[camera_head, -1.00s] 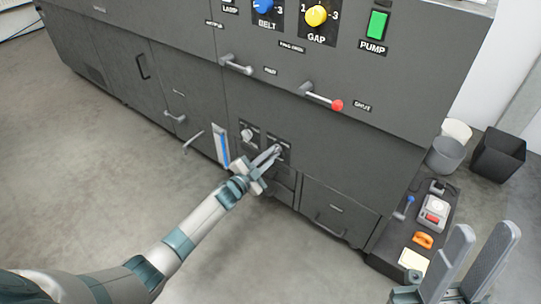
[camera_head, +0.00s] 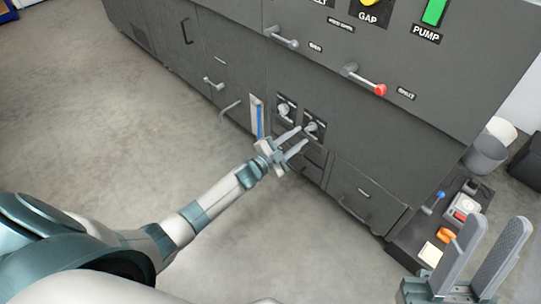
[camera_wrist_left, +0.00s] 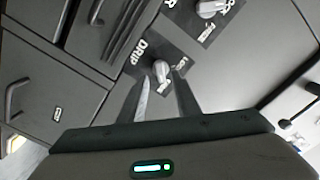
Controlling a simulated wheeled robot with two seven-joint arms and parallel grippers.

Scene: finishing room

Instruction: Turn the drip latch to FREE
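The drip latch (camera_wrist_left: 161,71) is a small light-grey knob on a dark plate marked DRIP, low on the machine's front. Its small position lettering is too blurred to read, so I cannot tell its setting. In the head view the latch (camera_head: 312,127) is the right one of two neighbouring knobs. My left gripper (camera_head: 302,136) is open just in front of it; in the wrist view its two fingers (camera_wrist_left: 163,84) are apart, below and either side of the knob, not closed on it. My right gripper (camera_head: 494,226) is open and empty at the lower right.
A second knob (camera_head: 284,109) sits just left of the latch. Drawers (camera_head: 365,194) lie below right, and lever handles (camera_head: 365,80) stick out above. A dark tray (camera_head: 408,236) with small items stands at right. The floor in front is clear.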

